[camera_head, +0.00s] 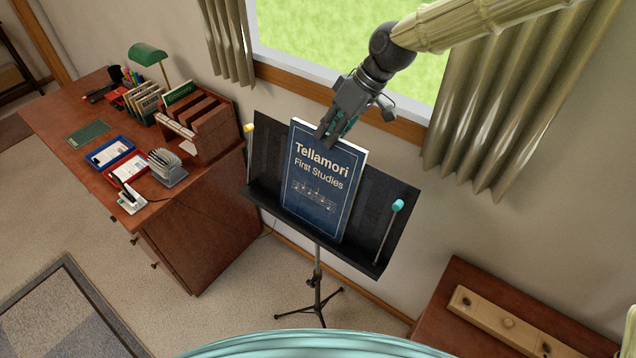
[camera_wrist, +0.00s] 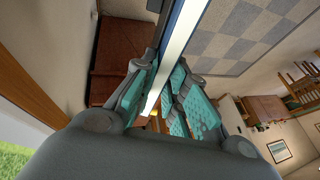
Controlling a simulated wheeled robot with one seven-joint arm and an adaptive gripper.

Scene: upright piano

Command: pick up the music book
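The music book (camera_head: 324,178), dark blue with the title "Tellamori First Studies", leans upright on the black music stand (camera_head: 258,199). My gripper (camera_head: 338,131) is at the book's top edge, reaching down from above. One finger shows in front of the cover; the other is partly hidden at the top edge. In the wrist view, the book's pale page edge (camera_wrist: 178,52) runs between the fingers of my gripper (camera_wrist: 160,98). The teal pads show on both sides, and the fingers look open around the book. Contact with the covers is hard to make out.
A teal-headed mallet (camera_head: 397,206) rests at the stand's right side; something yellow (camera_head: 249,128) shows at its left edge. A wooden desk (camera_head: 66,118) with a lamp, trays and organizers stands left. The window and curtain (camera_head: 500,105) are close behind.

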